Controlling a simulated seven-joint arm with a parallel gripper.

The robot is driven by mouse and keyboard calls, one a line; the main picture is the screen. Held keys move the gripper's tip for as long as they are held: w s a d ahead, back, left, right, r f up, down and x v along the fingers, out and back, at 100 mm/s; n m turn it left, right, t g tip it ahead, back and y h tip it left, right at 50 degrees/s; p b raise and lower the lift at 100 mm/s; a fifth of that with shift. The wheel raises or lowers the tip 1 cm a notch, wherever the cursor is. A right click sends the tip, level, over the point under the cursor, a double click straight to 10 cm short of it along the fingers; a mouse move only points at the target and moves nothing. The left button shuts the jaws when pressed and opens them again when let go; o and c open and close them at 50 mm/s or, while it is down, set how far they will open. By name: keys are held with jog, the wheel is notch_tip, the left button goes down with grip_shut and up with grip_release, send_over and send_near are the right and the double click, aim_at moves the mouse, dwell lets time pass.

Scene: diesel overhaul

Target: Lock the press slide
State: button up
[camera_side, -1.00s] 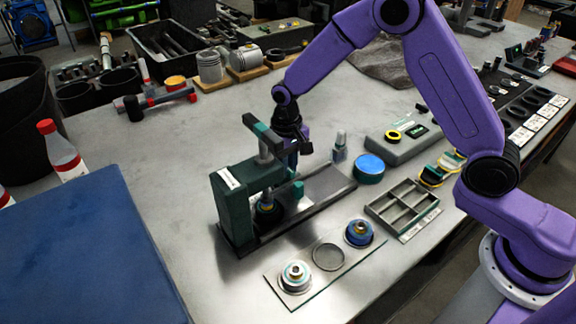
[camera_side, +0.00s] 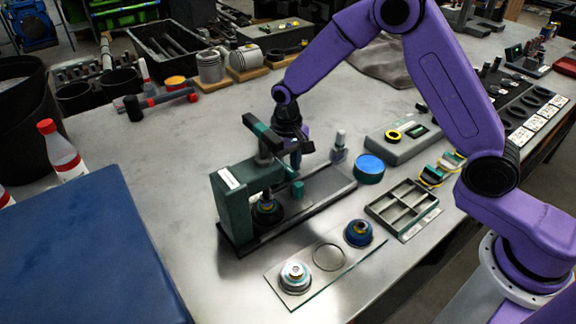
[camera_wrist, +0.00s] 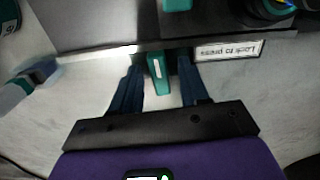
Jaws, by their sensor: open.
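The green press (camera_side: 232,205) stands on a dark base rail (camera_side: 325,190), with a dark round part (camera_side: 267,210) under its head. A small teal block (camera_side: 297,188) sits on the rail. My gripper (camera_side: 295,158) is behind the press, pointing down at the rail's far side. In the wrist view my gripper (camera_wrist: 160,78) is open, its two dark blue fingers on either side of a teal tab (camera_wrist: 157,72) at the rail's edge. Gaps show beside the tab.
A small bottle (camera_side: 339,147) stands close right of my gripper; it also shows in the wrist view (camera_wrist: 28,82). A blue-topped round tin (camera_side: 369,167), a divided tray (camera_side: 403,207) and a plate with round parts (camera_side: 292,300) lie right and front.

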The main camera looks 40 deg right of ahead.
jog(key=shift+r, duration=2.7)
jog(key=shift+r, duration=2)
jog(key=s+d+r+n, duration=0.1)
jog(key=s+d+n, duration=0.2)
jog(key=s, duration=0.8)
jog(key=s+d+r+n, duration=0.1)
jog(key=s+d+n, duration=0.3)
jog(key=s, duration=0.7)
jog(key=s+d+r+n, duration=0.1)
jog(key=s+d+n, duration=0.3)
jog(key=s, duration=0.7)
jog(key=shift+s+r+n, duration=0.2)
jog(key=shift+r+n, duration=0.1)
jog(key=shift+n, duration=0.2)
